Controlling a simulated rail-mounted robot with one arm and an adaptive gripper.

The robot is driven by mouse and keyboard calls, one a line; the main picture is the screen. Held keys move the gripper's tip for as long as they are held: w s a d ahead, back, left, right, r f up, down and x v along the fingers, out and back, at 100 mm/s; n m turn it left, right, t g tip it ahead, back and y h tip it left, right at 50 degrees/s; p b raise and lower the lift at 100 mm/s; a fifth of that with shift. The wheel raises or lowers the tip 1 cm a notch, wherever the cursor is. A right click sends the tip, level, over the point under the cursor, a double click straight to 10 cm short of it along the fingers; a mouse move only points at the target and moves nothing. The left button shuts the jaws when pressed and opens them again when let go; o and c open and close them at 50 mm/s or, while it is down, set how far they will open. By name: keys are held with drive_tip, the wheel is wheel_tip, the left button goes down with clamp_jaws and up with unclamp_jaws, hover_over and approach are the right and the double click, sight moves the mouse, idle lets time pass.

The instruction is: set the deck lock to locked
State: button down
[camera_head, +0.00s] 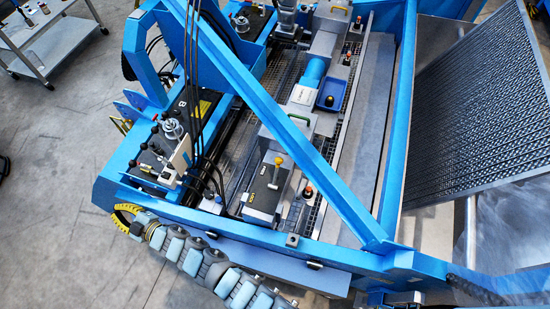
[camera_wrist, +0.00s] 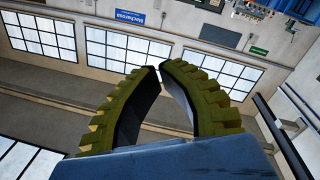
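No part that I can see is legibly marked as the deck lock. A grey box (camera_head: 266,190) with a yellow-topped lever (camera_head: 278,164) stands on the near deck inside the blue frame. The lever looks about upright, but I cannot tell its setting. My gripper (camera_head: 124,214), with yellow ridged fingers, is outside the frame's near left corner, away from the box. In the wrist view, the curved fingers of my gripper (camera_wrist: 159,67) bring their tips together with nothing between them. No deck part shows in that view.
A blue diagonal beam (camera_head: 262,105) and hanging black cables (camera_head: 192,70) cross above the deck. A control panel (camera_head: 170,135) with knobs stands left of the deck. A sloped perforated screen (camera_head: 480,110) is at the right.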

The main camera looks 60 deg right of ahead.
drive_tip(key=w+d+f+m+g+h+b, duration=0.1)
drive_tip(key=d+f+g+h+b, duration=0.15)
drive_tip(key=d+f, duration=0.45)
drive_tip(key=w+d+f+g+h+b, duration=0.2)
drive_tip(key=d+f+g, duration=0.2)
drive_tip(key=d+f, duration=0.3)
drive_tip(key=s+d+f+m+g+h+b, duration=0.1)
drive_tip(key=s+d+f+g+h+b, duration=0.15)
drive_tip(key=d, duration=0.45)
drive_tip(key=s+d+f+m+g+h+b, duration=0.1)
drive_tip(key=s+d+f+g, duration=0.15)
drive_tip(key=d, duration=0.35)
drive_tip(key=s+d+m+g+h+b, duration=0.2)
drive_tip(key=s+d+g+h+b, duration=0.15)
drive_tip(key=s+d+g, duration=0.45)
drive_tip(key=s+d+r+m+g+b, duration=0.1)
drive_tip(key=s+d+r+g+b, duration=0.1)
drive_tip(key=s, duration=0.5)
drive_tip(key=s+d+r+m+g+b, duration=0.2)
drive_tip(key=s+d+r+g, duration=0.2)
drive_tip(key=s+d+r, duration=0.1)
drive_tip(key=shift+s+d+y, duration=0.35)
drive_tip(key=shift+s+d, duration=0.1)
drive_tip(key=shift+s, duration=0.65)
drive_tip(key=shift+f, duration=0.1)
